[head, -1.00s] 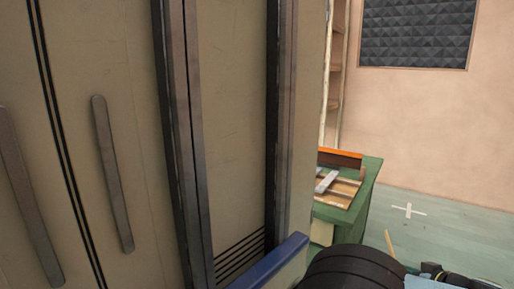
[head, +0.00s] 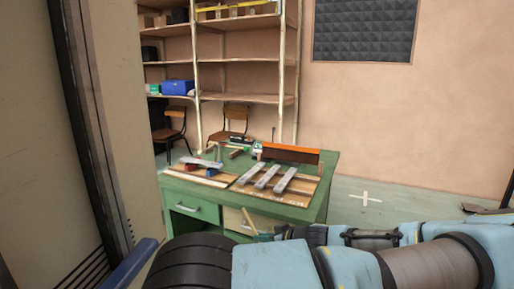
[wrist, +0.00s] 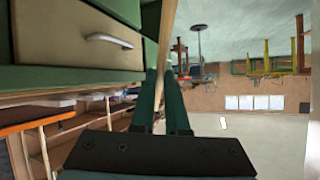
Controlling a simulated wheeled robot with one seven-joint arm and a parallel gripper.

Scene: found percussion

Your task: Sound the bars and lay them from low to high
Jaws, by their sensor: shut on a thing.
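Three grey metal bars, the left one (head: 250,173), the middle one (head: 267,177) and the right one (head: 285,180), lie side by side across a wooden frame (head: 305,190) on the green table. Another grey bar (head: 201,162) lies at the table's left, over blue and red pieces on a pale board (head: 197,178). My gripper (wrist: 163,75) is shut on a thin wooden stick (wrist: 165,35), which also shows in the head view (head: 249,219) in front of the table. The stick's far end is unclear.
The green table (head: 315,207) has drawers (head: 192,207) facing me. An orange-topped block (head: 290,154) and small tools are at its back. A tall beige cabinet (head: 120,110) stands close at left. Shelves (head: 245,97) and chairs (head: 170,125) are behind. Floor right of the table is open.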

